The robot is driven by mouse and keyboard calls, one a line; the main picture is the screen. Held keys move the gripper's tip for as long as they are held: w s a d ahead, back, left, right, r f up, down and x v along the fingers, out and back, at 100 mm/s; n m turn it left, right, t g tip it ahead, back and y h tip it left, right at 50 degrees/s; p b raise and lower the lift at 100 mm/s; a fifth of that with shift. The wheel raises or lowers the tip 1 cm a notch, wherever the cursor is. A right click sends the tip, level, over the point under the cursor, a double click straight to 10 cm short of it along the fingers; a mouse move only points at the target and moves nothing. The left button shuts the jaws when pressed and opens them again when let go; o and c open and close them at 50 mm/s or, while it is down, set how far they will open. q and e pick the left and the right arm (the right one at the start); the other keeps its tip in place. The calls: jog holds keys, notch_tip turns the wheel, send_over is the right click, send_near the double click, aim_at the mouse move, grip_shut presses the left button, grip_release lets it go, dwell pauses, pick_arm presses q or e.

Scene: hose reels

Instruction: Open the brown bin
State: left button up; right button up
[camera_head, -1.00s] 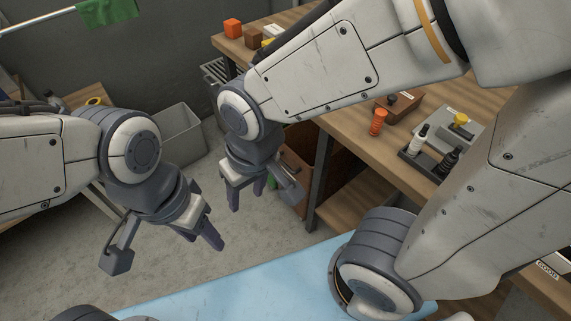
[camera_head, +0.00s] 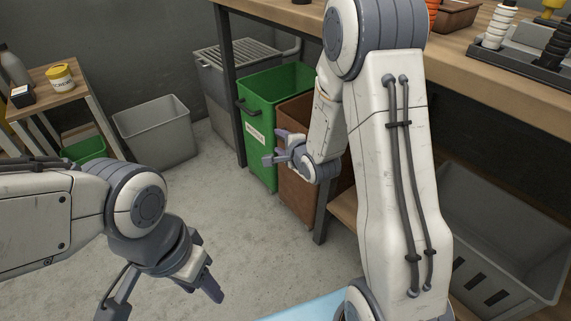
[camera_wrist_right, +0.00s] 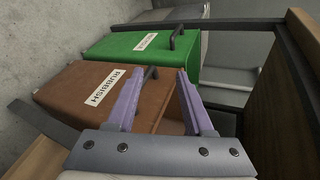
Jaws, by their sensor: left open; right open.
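The brown bin (camera_head: 297,198) stands under the workbench, beside the green bin, partly hidden by my right arm in the head view. In the right wrist view the brown bin (camera_wrist_right: 62,88) shows a white RUBBISH label and a dark handle (camera_wrist_right: 151,74). My right gripper (camera_head: 275,148) is open in front of the bins. In the wrist view its fingers (camera_wrist_right: 160,85) overlap the brown bin, with the handle just beyond the left finger; contact cannot be told. My left gripper (camera_head: 165,294) is open and empty above the floor, far from the bin.
The green bin (camera_head: 258,165) has its own label and handle. A dark table leg (camera_head: 229,95) stands left of it, another (camera_head: 324,212) right of the brown bin. A grey open bin (camera_head: 158,137) stands at the back left. The floor (camera_head: 225,235) between is clear.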

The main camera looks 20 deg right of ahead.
jog(key=w+d+f+m+t+h+b, duration=0.1)
jog(key=d+f+m+t+b, duration=0.2)
jog(key=d+f+m+b, duration=0.4)
jog(key=shift+n, duration=0.9)
jog(key=w+f, duration=0.1)
jog(key=w, duration=0.2)
jog(key=w+a+f+b, duration=0.1)
jog(key=w, duration=0.2)
jog(key=w+f+b, duration=0.1)
jog(key=w, duration=0.2)
jog(key=shift+a, duration=0.2)
jog(key=shift+w+b, duration=0.35)
jog(key=shift+w, duration=0.3)
pick_arm(q)
notch_tip(320, 180, down, 12)
jog(key=shift+f, duration=0.1)
pick_arm(e)
grip_shut()
